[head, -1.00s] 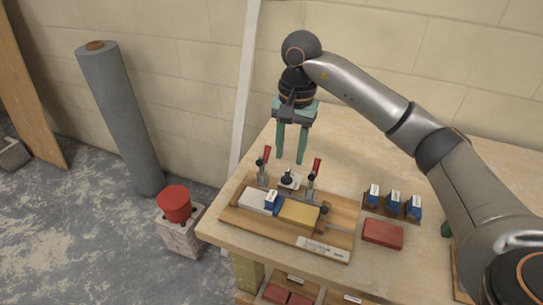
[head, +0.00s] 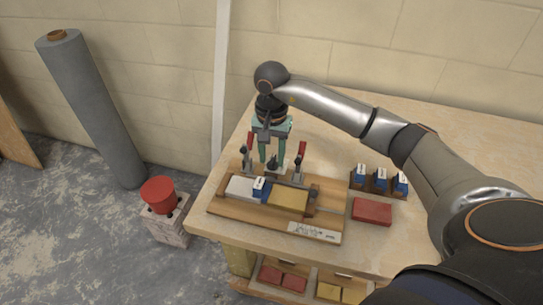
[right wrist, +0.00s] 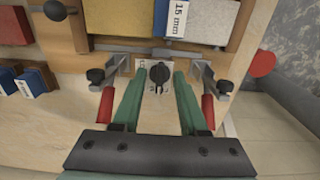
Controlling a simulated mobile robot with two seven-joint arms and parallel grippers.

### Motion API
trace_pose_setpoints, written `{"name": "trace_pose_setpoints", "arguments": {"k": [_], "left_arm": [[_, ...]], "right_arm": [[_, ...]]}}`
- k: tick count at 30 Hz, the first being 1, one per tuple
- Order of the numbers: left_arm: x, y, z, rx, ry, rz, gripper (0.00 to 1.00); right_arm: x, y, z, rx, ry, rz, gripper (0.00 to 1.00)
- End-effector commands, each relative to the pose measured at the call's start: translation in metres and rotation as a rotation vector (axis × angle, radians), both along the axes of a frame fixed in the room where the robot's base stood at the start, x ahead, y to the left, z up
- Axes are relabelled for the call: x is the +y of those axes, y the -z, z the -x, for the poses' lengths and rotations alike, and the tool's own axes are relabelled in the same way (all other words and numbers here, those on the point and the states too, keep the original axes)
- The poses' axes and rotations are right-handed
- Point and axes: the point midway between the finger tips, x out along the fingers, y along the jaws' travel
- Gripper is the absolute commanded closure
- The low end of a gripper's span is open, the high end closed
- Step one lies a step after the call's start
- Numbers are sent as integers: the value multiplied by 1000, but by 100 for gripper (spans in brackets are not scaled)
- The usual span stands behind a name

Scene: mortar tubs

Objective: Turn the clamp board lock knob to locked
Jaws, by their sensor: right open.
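The wooden clamp board (head: 232,206) lies near the left front edge of the workbench. Its lock knob (head: 272,163) is a small black knob at the back of the board, between two red-handled clamps (head: 248,143) (head: 301,149). In the right wrist view the knob (right wrist: 159,72) sits on a white plate with small print that I cannot read. My right gripper (head: 272,156) points down over the knob, its green fingers apart. In the right wrist view the open fingertips (right wrist: 159,76) lie on either side of the knob. I cannot tell whether they touch it. My left gripper is out of view.
The board holds a grey block (head: 240,187), a yellow block (head: 289,197) and a blue 15 mm spacer (head: 260,188). Several blue spacers (head: 380,180) and a red block (head: 372,211) are to the right. The bench behind (head: 350,145) is clear.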

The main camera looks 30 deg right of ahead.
Motion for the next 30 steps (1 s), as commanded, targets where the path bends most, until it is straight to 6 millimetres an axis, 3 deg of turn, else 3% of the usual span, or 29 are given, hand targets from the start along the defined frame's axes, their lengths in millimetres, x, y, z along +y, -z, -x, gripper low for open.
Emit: {"name": "trace_pose_setpoints", "arguments": {"k": [5,13,24,30], "left_arm": [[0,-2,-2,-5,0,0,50],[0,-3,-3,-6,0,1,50],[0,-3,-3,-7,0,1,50],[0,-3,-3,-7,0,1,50]], "right_arm": [[0,11,0,0,0,-1,57],[0,11,0,-1,0,-1,59],[0,11,0,-1,0,-1,100],[0,11,0,-1,1,-1,100]]}}
